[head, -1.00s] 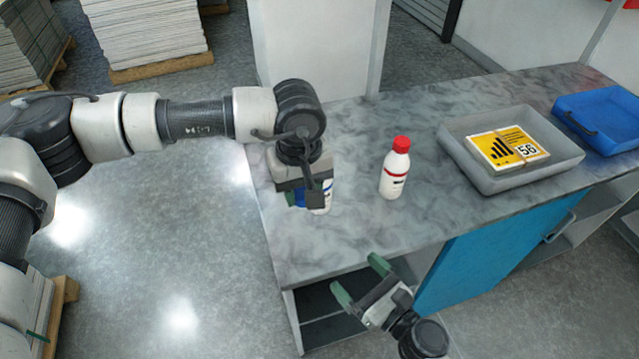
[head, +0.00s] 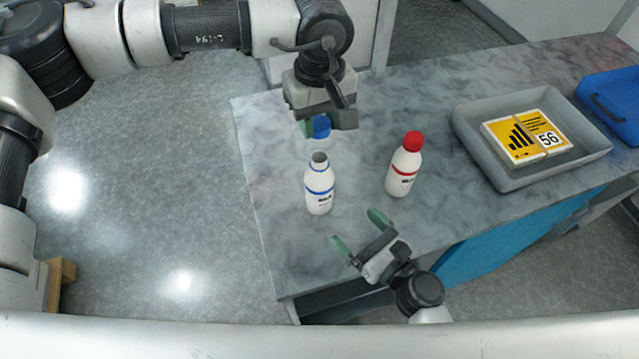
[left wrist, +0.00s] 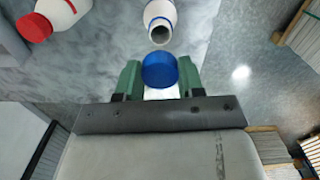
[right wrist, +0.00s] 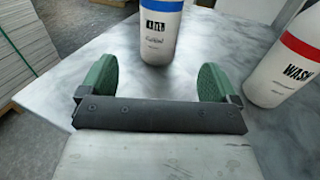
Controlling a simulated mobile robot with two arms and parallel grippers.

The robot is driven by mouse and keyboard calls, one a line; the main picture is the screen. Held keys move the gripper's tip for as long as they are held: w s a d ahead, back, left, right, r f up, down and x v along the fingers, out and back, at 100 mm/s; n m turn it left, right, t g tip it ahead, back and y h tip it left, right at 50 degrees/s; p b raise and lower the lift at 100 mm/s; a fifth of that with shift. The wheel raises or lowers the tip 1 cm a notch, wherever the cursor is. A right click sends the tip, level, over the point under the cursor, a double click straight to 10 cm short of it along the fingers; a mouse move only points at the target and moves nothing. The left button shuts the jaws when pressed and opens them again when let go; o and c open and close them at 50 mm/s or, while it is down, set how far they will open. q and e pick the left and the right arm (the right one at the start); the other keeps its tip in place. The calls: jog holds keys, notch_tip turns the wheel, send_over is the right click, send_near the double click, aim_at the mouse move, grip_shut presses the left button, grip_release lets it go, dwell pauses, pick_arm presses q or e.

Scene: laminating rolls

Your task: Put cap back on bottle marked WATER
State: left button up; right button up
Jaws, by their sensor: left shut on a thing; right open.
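A white bottle with blue bands (head: 319,187) stands upright and uncapped on the marbled counter; its dark mouth also shows in the left wrist view (left wrist: 160,33). Its label in the right wrist view (right wrist: 160,35) is too cut off to read. My left gripper (head: 313,127) is shut on a blue cap (left wrist: 159,70), held above and behind the bottle, apart from it. My right gripper (head: 358,231) is open and empty, low in front of the bottle. In the right wrist view the bottle stands between and just beyond its fingers (right wrist: 157,75).
A white bottle with a red cap (head: 402,170) stands to the right, labelled WASH in the right wrist view (right wrist: 288,60). A grey tray (head: 480,155) with a yellow card stack marked 56 and a blue tray (head: 615,110) lie further right. The counter's left part is clear.

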aim_at(328, 200)
pick_arm(q)
jog(key=shift+s, duration=0.1)
pick_arm(e)
jog(key=shift+w+a, duration=0.15)
jog(key=shift+a, duration=0.05)
jog(key=x, duration=1.1)
jog(key=shift+w+a, duration=0.1)
jog(key=shift+w, duration=0.15)
jog(key=c, duration=1.4)
pick_arm(q)
jog(key=shift+f, duration=2.45)
pick_arm(e)
jog(key=shift+o, duration=0.2)
pick_arm(q)
jog(key=shift+f, duration=0.15)
jog(key=shift+f, duration=0.75)
